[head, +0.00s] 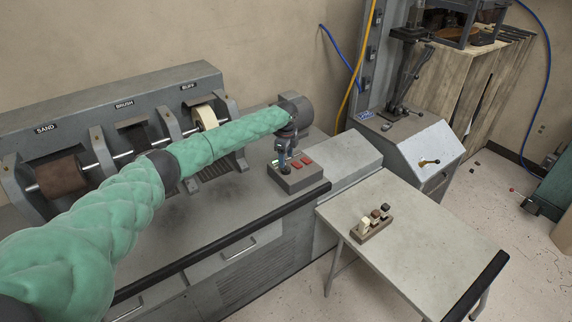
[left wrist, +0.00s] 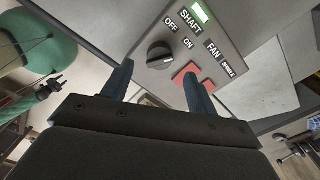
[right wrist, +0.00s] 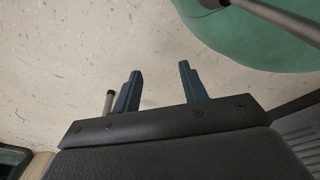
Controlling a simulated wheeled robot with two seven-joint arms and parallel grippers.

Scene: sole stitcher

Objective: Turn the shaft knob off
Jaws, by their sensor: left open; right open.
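The shaft knob (left wrist: 160,55) is a round black knob on the grey control box (head: 298,182), below the printed words SHAFT, OFF and ON. Its pointer is too small to read surely. A green light (left wrist: 200,13) glows above the labels. My left gripper (left wrist: 158,69) is open, its two dark blue fingertips just short of the knob and to either side of it, with nothing between them. In the head view it (head: 283,160) hangs over the box and hides the knob. My right gripper (right wrist: 160,68) is open and empty above pale speckled floor, outside the head view.
Two red buttons (left wrist: 187,73) sit beside the knob, close to my left gripper's right finger. The machine's sand roller (head: 60,178) and buff wheel (head: 205,117) lie behind my left arm. A side table (head: 430,235) holds a small block with several pieces.

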